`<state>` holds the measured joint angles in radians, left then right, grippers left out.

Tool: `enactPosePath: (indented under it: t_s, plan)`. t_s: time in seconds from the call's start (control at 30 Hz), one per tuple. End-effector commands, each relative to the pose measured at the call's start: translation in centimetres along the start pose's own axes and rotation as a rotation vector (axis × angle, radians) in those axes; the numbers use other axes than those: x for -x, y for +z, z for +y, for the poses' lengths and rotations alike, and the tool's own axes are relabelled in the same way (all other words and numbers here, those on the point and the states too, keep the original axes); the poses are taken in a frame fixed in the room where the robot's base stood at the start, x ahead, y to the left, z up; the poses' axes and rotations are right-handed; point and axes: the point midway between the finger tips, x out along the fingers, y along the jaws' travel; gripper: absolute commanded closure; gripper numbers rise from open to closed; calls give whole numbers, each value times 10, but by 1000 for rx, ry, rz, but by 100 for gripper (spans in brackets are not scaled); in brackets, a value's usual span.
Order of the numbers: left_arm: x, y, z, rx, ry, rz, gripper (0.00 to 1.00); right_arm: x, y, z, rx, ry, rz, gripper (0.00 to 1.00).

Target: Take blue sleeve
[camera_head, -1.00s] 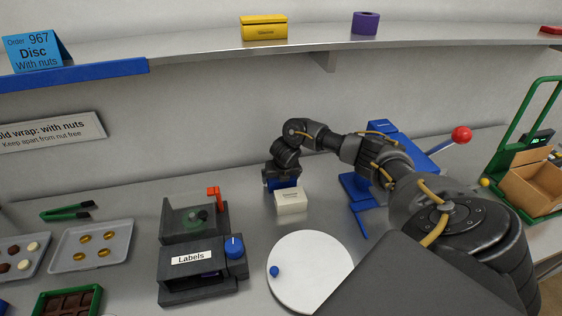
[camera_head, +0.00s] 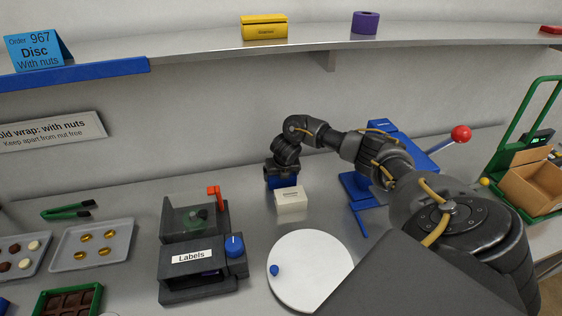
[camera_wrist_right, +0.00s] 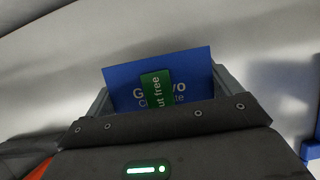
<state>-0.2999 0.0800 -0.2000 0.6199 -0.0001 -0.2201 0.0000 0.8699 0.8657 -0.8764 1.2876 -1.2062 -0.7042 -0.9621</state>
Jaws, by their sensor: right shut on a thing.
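The blue sleeve (camera_wrist_right: 190,72) is a flat blue card piece with pale lettering and a green label ending in "ut free". It stands between the fingers of my right gripper (camera_wrist_right: 160,92) in the right wrist view, and the gripper is shut on it. In the head view my right gripper (camera_head: 280,170) points down behind a small cream box, with the blue of the sleeve (camera_head: 283,183) showing below it. The sleeve's lower part is hidden by the box in the head view and by the gripper body in the wrist view. My left gripper is out of view.
The cream box (camera_head: 291,201) stands just in front of the sleeve. A white round plate (camera_head: 315,268) is nearer, a label machine (camera_head: 195,255) to the left, and a blue press (camera_head: 355,187) to the right. A shelf (camera_head: 200,55) runs above.

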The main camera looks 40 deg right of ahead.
Motion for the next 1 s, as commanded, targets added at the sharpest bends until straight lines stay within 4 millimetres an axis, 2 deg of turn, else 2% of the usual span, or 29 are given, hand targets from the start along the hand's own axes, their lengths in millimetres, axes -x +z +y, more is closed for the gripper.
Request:
enactPosePath:
  t_s: [0.17, 0.27, 0.43, 0.47, 0.53, 0.8, 1.0]
  plan:
    - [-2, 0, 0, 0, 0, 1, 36, 21, 10, 0, 0, 1, -5, 31]
    - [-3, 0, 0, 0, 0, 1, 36, 36, 4, -4, 3, 2, -4, 31]
    - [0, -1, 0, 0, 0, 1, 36, 72, -4, -14, 5, 1, -7, 31]
    - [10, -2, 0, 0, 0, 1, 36, 85, -3, -16, 6, -1, -9, 31]
    - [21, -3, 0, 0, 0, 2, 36, 104, -9, -22, 6, -2, -6, 31]
    - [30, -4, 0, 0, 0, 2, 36, 139, -50, -42, 4, -1, -4, 31]
    - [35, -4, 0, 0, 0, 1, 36, 156, -68, -50, 2, 0, -3, 31]
